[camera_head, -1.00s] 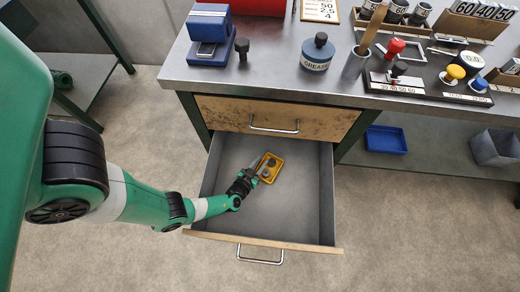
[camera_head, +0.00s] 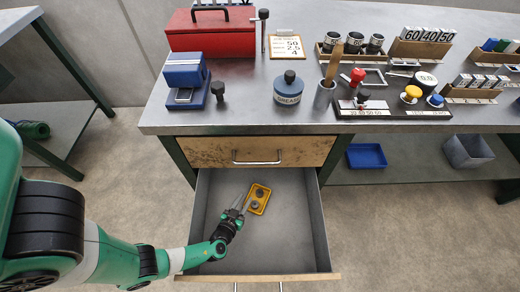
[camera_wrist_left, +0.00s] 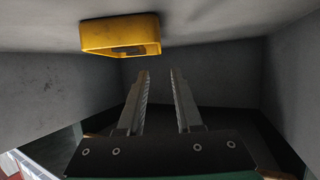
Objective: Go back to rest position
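My left gripper (camera_head: 239,202) reaches into the open lower drawer (camera_head: 208,204) from the front left. Its two fingers are apart with nothing between them, as the left wrist view (camera_wrist_left: 160,78) also shows. A small yellow tray (camera_head: 252,210) lies on the drawer floor just right of the fingertips and holds small dark round parts. In the wrist view the yellow tray (camera_wrist_left: 120,37) appears at the top, apart from the fingers. My right gripper is in neither view.
The upper drawer (camera_head: 205,152) is shut. On the workbench (camera_head: 240,112) above stand a blue grease pot (camera_head: 288,90), a red toolbox (camera_head: 212,38), a blue fixture (camera_head: 186,80) and several tools. A blue bin (camera_head: 366,156) sits on the lower shelf.

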